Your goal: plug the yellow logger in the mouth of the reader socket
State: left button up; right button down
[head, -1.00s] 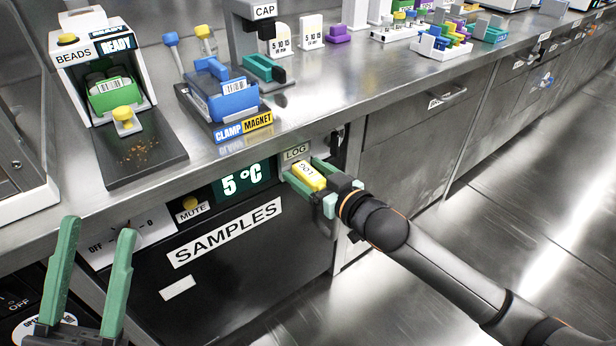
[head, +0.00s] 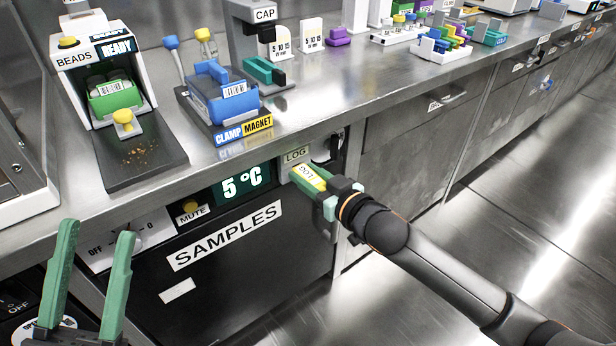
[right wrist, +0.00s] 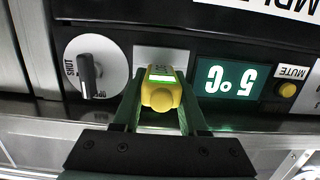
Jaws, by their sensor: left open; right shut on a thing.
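The yellow logger (head: 309,176), with a LOG label on top, is at the reader socket (head: 296,156) on the front panel under the counter. Its far end meets the socket's plate under the LOG sign; how deep it sits in the mouth is hidden. My right gripper (head: 312,183) is shut on the logger, with green fingers along its two sides. In the right wrist view the logger (right wrist: 161,93) shows a rounded near end and a green lit strip, straight in front of the pale socket plate (right wrist: 160,58). My left gripper (head: 92,262) is open and empty at the lower left.
The 5 °C display (head: 242,184) and MUTE button (head: 190,206) are left of the socket. A SHUT/OPEN knob (right wrist: 90,76) is on its other side. The counter above holds a blue clamp magnet rack (head: 222,95) and a beads dispenser (head: 105,80). The floor at right is clear.

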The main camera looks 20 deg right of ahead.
jog(key=shift+s+d+r+p, duration=0.15)
jog(key=shift+s+r+p, duration=0.2)
jog(key=shift+r+p, duration=0.1)
pick_arm(q)
jog(key=shift+m, duration=0.5)
jog(key=shift+s+a+r+p, duration=0.1)
jog(key=shift+r+p, duration=1)
jog(key=shift+r, duration=0.2)
jog(key=shift+a+r+p, duration=0.1)
jog(key=shift+r+p, duration=0.95)
jog(key=shift+r, duration=0.25)
pick_arm(e)
jog(key=s+d+r, duration=0.2)
jog(key=s+r, duration=0.1)
jog(key=s, duration=0.3)
jog(key=s+d+r, duration=0.2)
jog(key=s+r, duration=0.2)
jog(key=s, duration=0.2)
jog(key=shift+s+d, duration=0.2)
jog(key=shift+d, duration=0.05)
jog(key=c, duration=1)
grip_release()
pick_arm(q)
jog(key=shift+r, duration=0.1)
pick_arm(e)
grip_shut()
